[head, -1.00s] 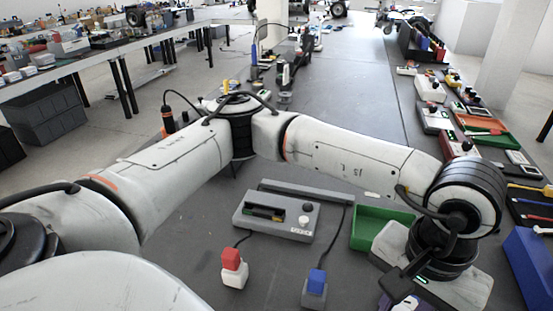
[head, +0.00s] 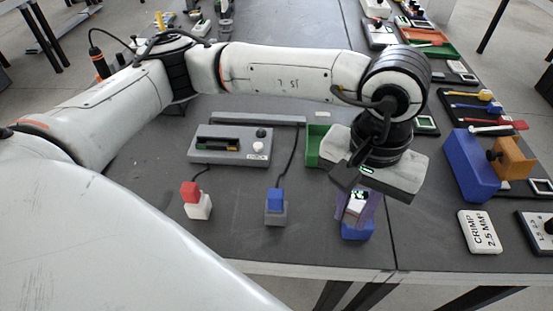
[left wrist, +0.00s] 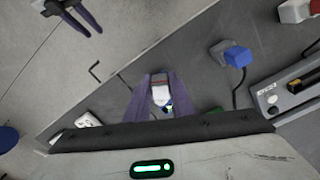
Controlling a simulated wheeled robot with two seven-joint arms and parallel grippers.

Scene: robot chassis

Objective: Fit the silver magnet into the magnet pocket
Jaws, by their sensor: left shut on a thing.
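My left gripper (head: 357,203) has purple fingers and points down near the table's front edge. It is shut on a small whitish-silver piece (left wrist: 160,94), which I take to be the silver magnet; the fingers hide part of it. A blue block (head: 357,231) shows just below the fingertips; I cannot tell whether it touches the held piece. A grey box (head: 228,158) with a dark slot and a white knob stands to the left; I cannot tell which opening is the magnet pocket. My right gripper (left wrist: 82,20) shows in the left wrist view, fingers apart and empty, over the floor.
A red-and-white block (head: 197,203) and a blue-and-grey block (head: 275,208) stand in front of the grey box, with cables. A green bin (head: 316,146) is partly behind my left wrist. A blue-and-orange fixture (head: 471,168) and a white label plate (head: 479,231) lie right.

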